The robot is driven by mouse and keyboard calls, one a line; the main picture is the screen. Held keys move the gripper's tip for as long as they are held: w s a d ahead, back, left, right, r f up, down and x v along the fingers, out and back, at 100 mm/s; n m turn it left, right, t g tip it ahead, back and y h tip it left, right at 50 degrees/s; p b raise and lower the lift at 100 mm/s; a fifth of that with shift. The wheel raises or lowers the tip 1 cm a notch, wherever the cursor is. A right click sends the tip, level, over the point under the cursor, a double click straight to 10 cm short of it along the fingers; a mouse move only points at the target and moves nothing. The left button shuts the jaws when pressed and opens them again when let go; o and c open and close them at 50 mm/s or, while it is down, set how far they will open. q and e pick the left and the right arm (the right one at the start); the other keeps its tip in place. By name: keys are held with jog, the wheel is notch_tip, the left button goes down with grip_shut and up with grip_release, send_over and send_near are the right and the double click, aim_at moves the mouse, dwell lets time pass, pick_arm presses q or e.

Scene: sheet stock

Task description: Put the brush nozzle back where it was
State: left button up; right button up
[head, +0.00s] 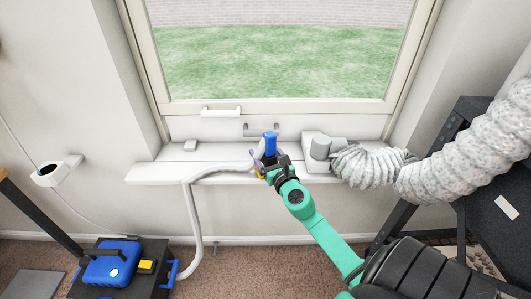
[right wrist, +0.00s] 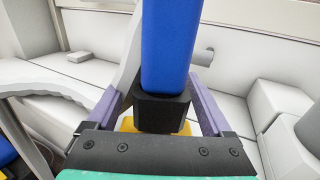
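A blue nozzle (head: 269,143) with a black collar stands upright at the window sill in the head view; I take it for the brush nozzle. In the right wrist view the blue nozzle (right wrist: 170,45) rises between the purple fingers of my right gripper (right wrist: 163,95). Something yellow shows below its collar. The fingers lie close along both sides, but I cannot tell whether they press on it. In the head view my right gripper (head: 266,165) is at the sill's front edge. Bristles are not visible. My left gripper is out of view.
A pale hose (head: 195,205) runs from the blue and black vacuum (head: 112,264) up to the sill (head: 155,175), ending near my gripper. A thick duct (head: 440,175) meets a grey fitting (head: 318,148) just right. The sill's left stretch is mostly clear.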

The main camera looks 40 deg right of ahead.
aim_at(273, 163)
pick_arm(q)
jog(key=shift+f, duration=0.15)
pick_arm(e)
jog(key=shift+r, duration=0.1)
